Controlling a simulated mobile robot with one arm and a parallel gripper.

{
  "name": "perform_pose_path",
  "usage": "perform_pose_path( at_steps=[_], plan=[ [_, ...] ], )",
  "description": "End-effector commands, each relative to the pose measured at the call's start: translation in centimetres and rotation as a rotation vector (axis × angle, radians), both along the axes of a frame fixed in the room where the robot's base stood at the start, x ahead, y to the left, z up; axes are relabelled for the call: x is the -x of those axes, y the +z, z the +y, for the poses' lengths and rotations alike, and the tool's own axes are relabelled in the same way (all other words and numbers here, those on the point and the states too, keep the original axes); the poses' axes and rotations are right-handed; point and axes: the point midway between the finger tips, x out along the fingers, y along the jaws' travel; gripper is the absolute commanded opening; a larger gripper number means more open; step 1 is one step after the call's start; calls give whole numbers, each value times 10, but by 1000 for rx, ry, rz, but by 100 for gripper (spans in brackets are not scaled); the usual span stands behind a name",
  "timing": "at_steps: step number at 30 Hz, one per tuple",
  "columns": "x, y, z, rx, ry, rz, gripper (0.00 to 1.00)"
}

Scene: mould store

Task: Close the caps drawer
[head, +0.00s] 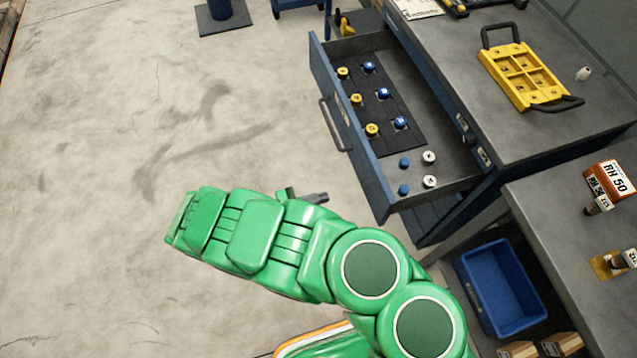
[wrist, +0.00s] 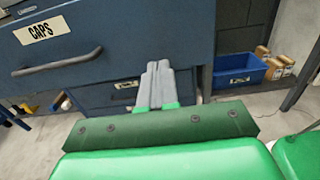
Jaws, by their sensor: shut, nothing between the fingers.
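The caps drawer (head: 366,165) is pulled well out of the blue cabinet in the head view. Its front (wrist: 130,35) fills the upper left of the wrist view, with a "CAPS" label (wrist: 41,31) and a grey bar handle (wrist: 57,64). The handle also shows in the head view (head: 334,126). My gripper (head: 316,197) is shut and empty, on the floor side of the drawer front near its near end. In the wrist view the fingertips (wrist: 158,66) overlap the lower right part of the front; whether they touch it I cannot tell.
Yellow, blue and white caps lie in the drawer, several in a dark insert (head: 385,108). A yellow tray (head: 522,75) sits on the cabinet top. A grey bench (head: 575,225) stands at right, with a blue bin (head: 500,288) below. The floor at left is clear.

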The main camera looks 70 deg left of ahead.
Motion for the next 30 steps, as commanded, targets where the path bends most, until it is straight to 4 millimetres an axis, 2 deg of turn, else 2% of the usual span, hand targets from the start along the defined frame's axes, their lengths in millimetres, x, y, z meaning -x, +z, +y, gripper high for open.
perform_pose_path(
  at_steps=[18, 24, 30],
  plan=[
    [-95, 0, -1, 3, -3, -2, 0],
    [-110, -1, 0, -1, 0, 2, 0],
    [-114, -1, 0, -1, 1, 2, 0]
  ],
)
